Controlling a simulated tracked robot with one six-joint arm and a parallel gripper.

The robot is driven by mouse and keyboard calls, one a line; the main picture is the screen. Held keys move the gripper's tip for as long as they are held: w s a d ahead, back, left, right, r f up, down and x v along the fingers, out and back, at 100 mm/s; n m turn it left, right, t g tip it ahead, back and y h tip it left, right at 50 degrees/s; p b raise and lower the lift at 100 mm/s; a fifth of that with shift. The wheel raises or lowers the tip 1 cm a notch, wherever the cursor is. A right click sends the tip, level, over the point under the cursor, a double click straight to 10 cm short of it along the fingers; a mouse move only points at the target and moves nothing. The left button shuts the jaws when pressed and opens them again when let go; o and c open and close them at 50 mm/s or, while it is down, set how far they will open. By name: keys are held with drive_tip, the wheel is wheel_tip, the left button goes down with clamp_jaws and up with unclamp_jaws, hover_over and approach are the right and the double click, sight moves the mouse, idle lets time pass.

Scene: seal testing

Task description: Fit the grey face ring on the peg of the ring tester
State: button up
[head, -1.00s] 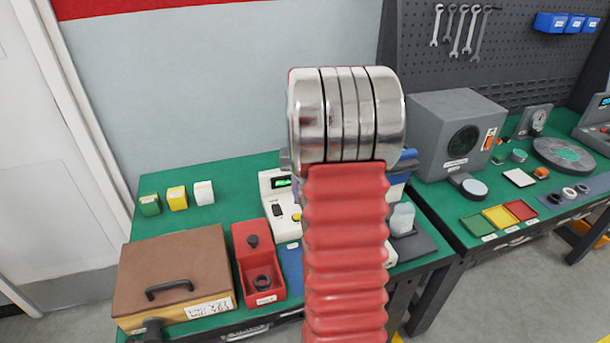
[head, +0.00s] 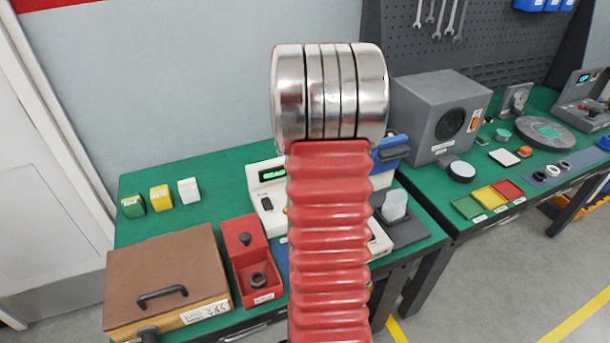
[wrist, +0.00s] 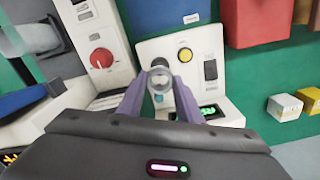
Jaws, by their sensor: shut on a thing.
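The grey face ring (wrist: 160,83) is held between the fingertips of my gripper (wrist: 160,90) in the wrist view. The white ring tester (wrist: 225,58) is beyond it, with a yellow button, a dark slot and a green-lit display. A dark round piece, which looks like the peg (wrist: 160,63), shows just past the ring. I cannot tell whether the ring is around it or in front of it. In the head view the tester (head: 267,204) is partly hidden behind my red-sleeved arm, and my gripper and the ring are hidden.
A white unit with a red knob (wrist: 102,58) stands left of the tester in the wrist view. In the head view, a red tray (head: 262,277) and a brown case (head: 160,262) are left of the tester. A grey block on a dark stand (head: 396,206) is at its right.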

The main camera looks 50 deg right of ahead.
drive_tip(key=shift+f, duration=0.3)
drive_tip(key=shift+s+f, duration=0.1)
drive_tip(key=shift+f, duration=1.35)
drive_tip(key=shift+f, duration=0.35)
idle(0.3)
drive_tip(key=o, duration=1.1)
wheel_tip(320, 180, up, 7)
idle(0.8)
